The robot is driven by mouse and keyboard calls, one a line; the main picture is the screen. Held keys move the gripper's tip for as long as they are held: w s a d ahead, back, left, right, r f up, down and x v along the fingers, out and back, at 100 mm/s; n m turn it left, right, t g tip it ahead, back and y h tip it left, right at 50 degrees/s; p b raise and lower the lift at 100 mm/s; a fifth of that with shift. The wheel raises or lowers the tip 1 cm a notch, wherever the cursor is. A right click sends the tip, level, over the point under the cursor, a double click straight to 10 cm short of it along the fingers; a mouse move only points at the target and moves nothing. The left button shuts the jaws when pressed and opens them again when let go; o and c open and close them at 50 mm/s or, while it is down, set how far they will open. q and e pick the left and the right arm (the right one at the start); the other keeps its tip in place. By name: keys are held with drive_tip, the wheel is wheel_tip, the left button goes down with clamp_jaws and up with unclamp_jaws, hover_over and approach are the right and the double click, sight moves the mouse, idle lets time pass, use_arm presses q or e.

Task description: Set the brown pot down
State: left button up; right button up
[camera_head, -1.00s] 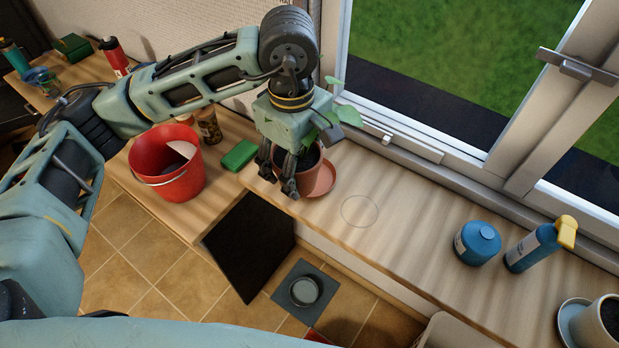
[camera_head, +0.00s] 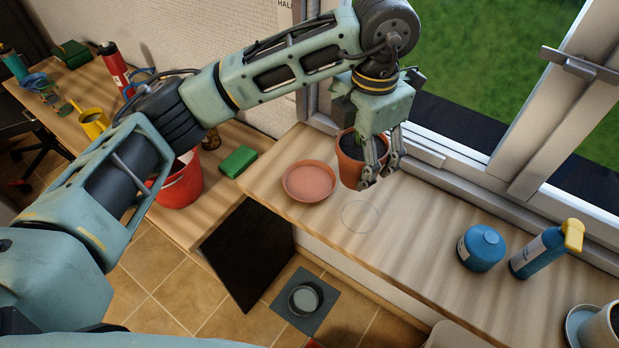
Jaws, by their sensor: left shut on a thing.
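The brown pot (camera_head: 350,170) is a terracotta pot with dark soil. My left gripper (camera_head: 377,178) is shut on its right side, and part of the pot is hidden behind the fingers. The pot is over the wooden sill (camera_head: 418,230), beside a thin ring mark (camera_head: 361,217) that lies just in front of it. I cannot tell whether its base touches the sill. The terracotta saucer (camera_head: 309,181) is empty, to the left of the pot. My right gripper does not show.
A blue canister (camera_head: 481,248) and a blue bottle with a yellow top (camera_head: 540,252) stand to the right. A white pot (camera_head: 598,325) is at the right corner. A green block (camera_head: 238,161) and a red bucket (camera_head: 182,185) are left. The sill's middle is free.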

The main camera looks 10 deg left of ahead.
use_arm(q)
drive_tip(key=w+a+f+p, duration=0.1)
drive_tip(key=a+f, duration=0.1)
drive_tip(key=a, duration=0.1)
drive_tip(key=w+a+f+p, duration=0.1)
drive_tip(key=w+a+f, duration=0.1)
drive_tip(key=a, duration=0.1)
drive_tip(key=w+a+f+p, duration=0.2)
drive_tip(key=a, duration=0.2)
drive_tip(key=shift+a+f, duration=0.1)
drive_tip(key=shift+f, duration=0.15)
drive_tip(key=shift+s+f+p, duration=0.1)
drive_tip(key=shift+f+p, duration=0.75)
drive_tip(key=shift+f, duration=1.25)
drive_tip(key=shift+f, duration=0.15)
drive_tip(key=o, duration=1.9)
